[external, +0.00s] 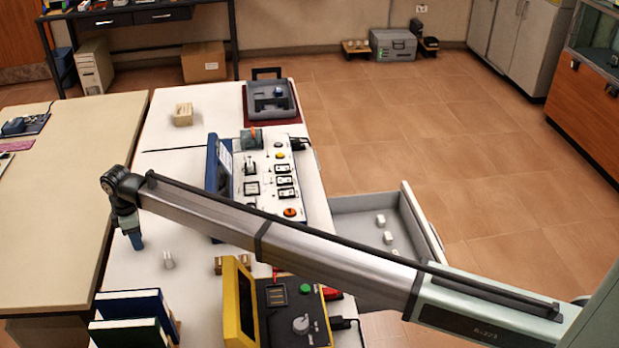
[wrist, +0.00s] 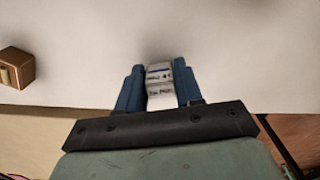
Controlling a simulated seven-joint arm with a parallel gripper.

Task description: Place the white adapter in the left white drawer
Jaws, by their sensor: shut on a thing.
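My gripper (external: 137,241) is shut on a small white adapter (wrist: 160,80) with dark printed markings, which shows between the blue fingers (wrist: 159,88) in the wrist view. In the external view my gripper is above the left part of the white table, and I cannot make out the adapter there. An open drawer (external: 423,222) with a white front sticks out from the table's right side. Small white pieces (external: 388,237) lie inside it. My arm crosses in front of its near part. The gripper is far to the left of the drawer.
A white control panel (external: 268,180), a yellow-and-black box (external: 245,305) and blue and green books (external: 135,307) stand on the white table (external: 160,205). A small white piece (external: 168,260) lies near my gripper. A beige block (external: 183,115) is farther back.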

